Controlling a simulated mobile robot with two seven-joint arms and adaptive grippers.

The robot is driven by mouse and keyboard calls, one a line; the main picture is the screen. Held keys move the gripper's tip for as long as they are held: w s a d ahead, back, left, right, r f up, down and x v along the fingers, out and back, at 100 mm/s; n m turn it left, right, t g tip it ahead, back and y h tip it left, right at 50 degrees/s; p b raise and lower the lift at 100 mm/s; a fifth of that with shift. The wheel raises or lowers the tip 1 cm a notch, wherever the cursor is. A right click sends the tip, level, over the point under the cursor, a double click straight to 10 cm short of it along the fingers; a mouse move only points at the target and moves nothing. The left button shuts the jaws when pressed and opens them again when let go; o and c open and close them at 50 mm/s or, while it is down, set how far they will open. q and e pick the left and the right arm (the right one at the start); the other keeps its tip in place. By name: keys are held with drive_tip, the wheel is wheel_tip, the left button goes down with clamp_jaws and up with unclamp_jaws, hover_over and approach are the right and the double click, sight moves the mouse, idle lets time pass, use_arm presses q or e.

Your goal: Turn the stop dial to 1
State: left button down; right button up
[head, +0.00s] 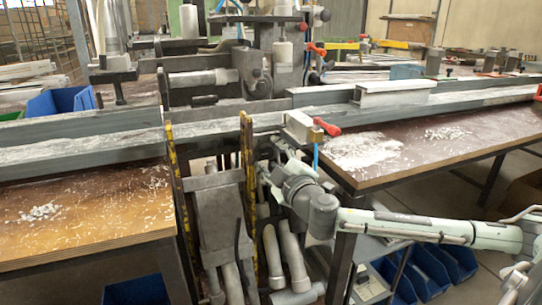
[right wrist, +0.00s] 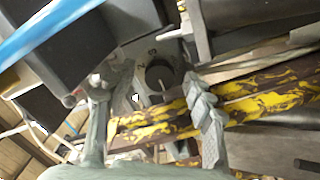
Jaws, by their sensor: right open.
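The stop dial (right wrist: 160,76) is a dark round knob on a grey plate, near the middle of the right wrist view. Marks show on the plate around it, but I cannot read its setting. My right gripper (right wrist: 145,84) is open, with one finger to the left of the dial and one to the right in the picture. The fingers look empty, and I cannot tell how far in front of the dial they are. In the head view my right gripper (head: 277,168) is at the front of the machine, where the dial cannot be made out. My left gripper is not in view.
Yellow-and-black striped bars (right wrist: 150,130) run close behind the fingers; they stand upright in the head view (head: 248,185). A long grey rail (head: 80,145) crosses the bench. A red-handled clamp (head: 326,127) sits above my right wrist. Shavings (head: 365,152) lie on the right tabletop.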

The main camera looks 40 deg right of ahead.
drive_tip(key=c, duration=1.2)
drive_tip(key=shift+o, duration=0.2)
